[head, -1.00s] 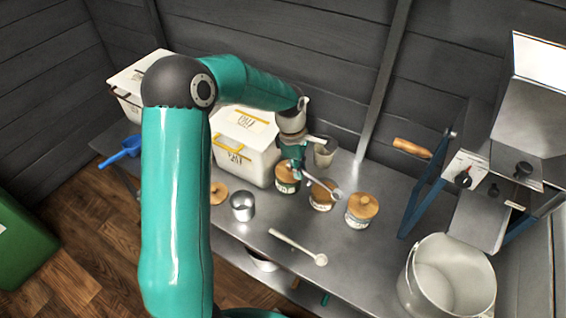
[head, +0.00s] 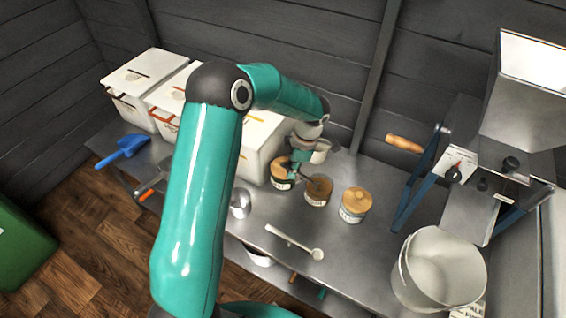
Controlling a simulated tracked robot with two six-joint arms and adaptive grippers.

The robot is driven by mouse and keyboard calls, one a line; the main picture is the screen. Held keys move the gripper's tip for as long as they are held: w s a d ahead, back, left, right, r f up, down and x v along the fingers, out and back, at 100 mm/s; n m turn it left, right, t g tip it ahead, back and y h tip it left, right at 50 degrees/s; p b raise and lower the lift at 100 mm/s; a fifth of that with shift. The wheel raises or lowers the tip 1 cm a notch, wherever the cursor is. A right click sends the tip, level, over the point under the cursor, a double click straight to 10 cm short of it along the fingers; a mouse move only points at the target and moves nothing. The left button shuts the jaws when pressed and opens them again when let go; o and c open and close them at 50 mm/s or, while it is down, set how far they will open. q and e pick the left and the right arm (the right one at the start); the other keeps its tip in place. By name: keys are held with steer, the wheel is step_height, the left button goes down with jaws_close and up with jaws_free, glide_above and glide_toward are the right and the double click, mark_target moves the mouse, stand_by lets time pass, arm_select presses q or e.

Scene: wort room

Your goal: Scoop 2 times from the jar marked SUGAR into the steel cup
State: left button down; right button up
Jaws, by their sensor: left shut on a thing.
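The steel cup (head: 240,203) stands on the bench, its left side partly hidden by my left arm. Three small jars stand in a row: a left jar (head: 281,184) with a wooden lid, a middle jar (head: 318,197) that looks open with a brownish top, and a right jar (head: 354,214) with a wooden lid. Their labels are too small to read, so I cannot tell which is SUGAR. My left gripper (head: 297,172) is shut on a thin scoop, above the left and middle jars. The scoop's bowl end seems to be at the middle jar's mouth. My right gripper is not visible.
A white spoon (head: 294,241) lies in front of the jars. White bins (head: 259,150) line the back left, with a blue scoop (head: 122,150) in front. A large pot (head: 438,270) stands at right.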

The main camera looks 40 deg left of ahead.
arm_select(q)
steer(key=shift+w+d+f+g, duration=0.15)
steer(key=shift+f, duration=0.25)
steer(key=shift+w+d+f+g, duration=0.1)
steer(key=shift+w+f+g, duration=0.05)
steer(key=shift+f, duration=0.2)
steer(key=shift+w+d+f+t, duration=0.15)
steer(key=shift+f+t, duration=0.25)
steer(key=shift+f, duration=0.15)
steer(key=shift+s+a+r+t+h+b, duration=0.2)
steer(key=shift+s+a+t+h+b, duration=0.15)
steer(key=shift+s+a+t+h, duration=0.4)
steer(key=shift+s+a+r+t+h+b, duration=0.2)
steer(key=shift+s+a+t+h+b, duration=0.25)
steer(key=shift+t+h, duration=0.6)
steer(key=shift+s+a+r+t+h+b, duration=0.25)
steer(key=shift+s+a+t+h, duration=0.3)
steer(key=shift+t+h, duration=0.35)
